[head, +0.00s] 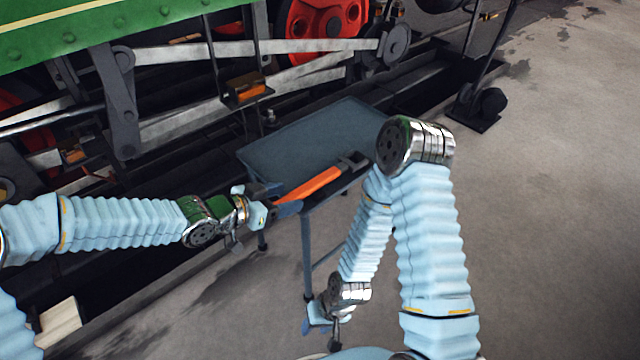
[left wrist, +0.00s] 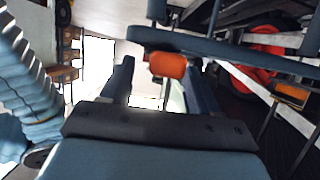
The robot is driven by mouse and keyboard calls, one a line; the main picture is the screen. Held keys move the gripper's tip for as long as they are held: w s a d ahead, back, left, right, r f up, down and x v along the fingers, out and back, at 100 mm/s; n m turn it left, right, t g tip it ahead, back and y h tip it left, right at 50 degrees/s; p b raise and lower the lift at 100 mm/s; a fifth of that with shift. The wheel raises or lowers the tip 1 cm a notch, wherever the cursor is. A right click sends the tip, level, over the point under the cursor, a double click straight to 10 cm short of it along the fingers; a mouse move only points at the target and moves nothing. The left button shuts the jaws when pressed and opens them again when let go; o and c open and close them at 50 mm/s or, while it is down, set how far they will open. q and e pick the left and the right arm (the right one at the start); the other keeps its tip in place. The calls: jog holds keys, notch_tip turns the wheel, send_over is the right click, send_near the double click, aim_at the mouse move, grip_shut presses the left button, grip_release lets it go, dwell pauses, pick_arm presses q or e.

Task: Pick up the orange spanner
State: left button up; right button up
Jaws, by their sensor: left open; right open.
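The orange spanner (head: 312,184) lies along the near edge of a small blue-grey table (head: 300,140), its dark jaw end pointing right. Its orange handle points left toward my left gripper (head: 276,199). In the left wrist view, the rounded orange handle end (left wrist: 168,65) shows between the open fingers of my left gripper (left wrist: 160,78), nearer the right finger. The fingers are not closed on it; whether one touches it I cannot tell. My right gripper (head: 320,328) hangs low beside the table legs, open and empty, away from the spanner.
The green steam tram (head: 60,30) with its rods and red wheel (head: 322,18) stands close behind the table. A dark stand base (head: 480,108) is at the back right. The concrete floor (head: 550,200) at the right is clear. The tabletop behind the spanner is bare.

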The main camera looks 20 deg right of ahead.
pick_arm(q)
jog(key=x, duration=0.3)
jog(key=shift+a+r, duration=0.1)
grip_shut()
